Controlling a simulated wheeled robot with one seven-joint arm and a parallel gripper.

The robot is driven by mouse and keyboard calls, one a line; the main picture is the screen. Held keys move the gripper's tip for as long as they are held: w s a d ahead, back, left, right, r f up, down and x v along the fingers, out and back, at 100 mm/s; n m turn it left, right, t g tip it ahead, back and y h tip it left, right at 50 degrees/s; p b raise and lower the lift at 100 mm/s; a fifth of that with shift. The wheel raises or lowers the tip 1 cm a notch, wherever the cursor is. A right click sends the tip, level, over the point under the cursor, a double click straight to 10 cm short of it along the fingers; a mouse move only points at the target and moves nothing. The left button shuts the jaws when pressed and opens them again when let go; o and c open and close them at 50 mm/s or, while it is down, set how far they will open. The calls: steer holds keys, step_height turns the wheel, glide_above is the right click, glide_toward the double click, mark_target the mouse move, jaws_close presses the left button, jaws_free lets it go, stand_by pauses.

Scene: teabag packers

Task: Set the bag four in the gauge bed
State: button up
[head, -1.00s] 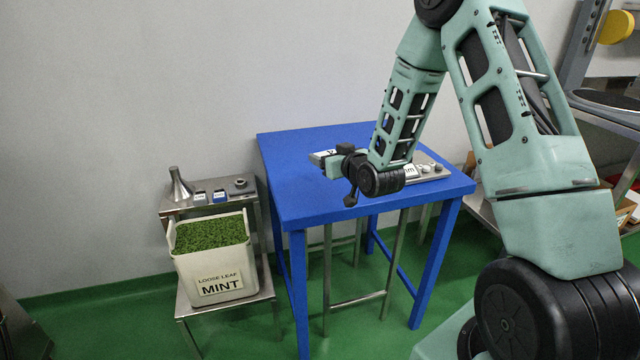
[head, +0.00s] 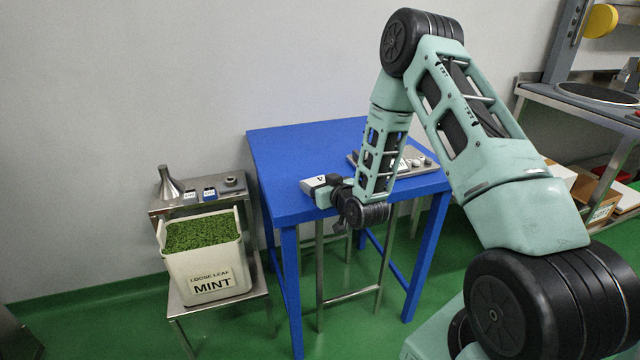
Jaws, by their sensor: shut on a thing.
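Bag four (head: 317,181), a small pale packet with a dark 4 on its top, is at the front left of the blue table. My gripper (head: 326,190) is shut on it from the right; the fingers are small and partly hidden. I cannot tell whether the bag touches the tabletop. The gauge bed appears to be the grey metal plate (head: 424,169) with knobs and a white label, to the right and farther back. My forearm hides much of that plate. The bag is apart from the visible part of it.
The blue table (head: 284,160) is bare at the back and left. Shelves with cartons (head: 598,196) stand at the right.

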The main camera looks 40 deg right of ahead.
steer(key=shift+f, duration=0.2)
steer(key=o, duration=0.9)
steer(key=shift+r, duration=0.15)
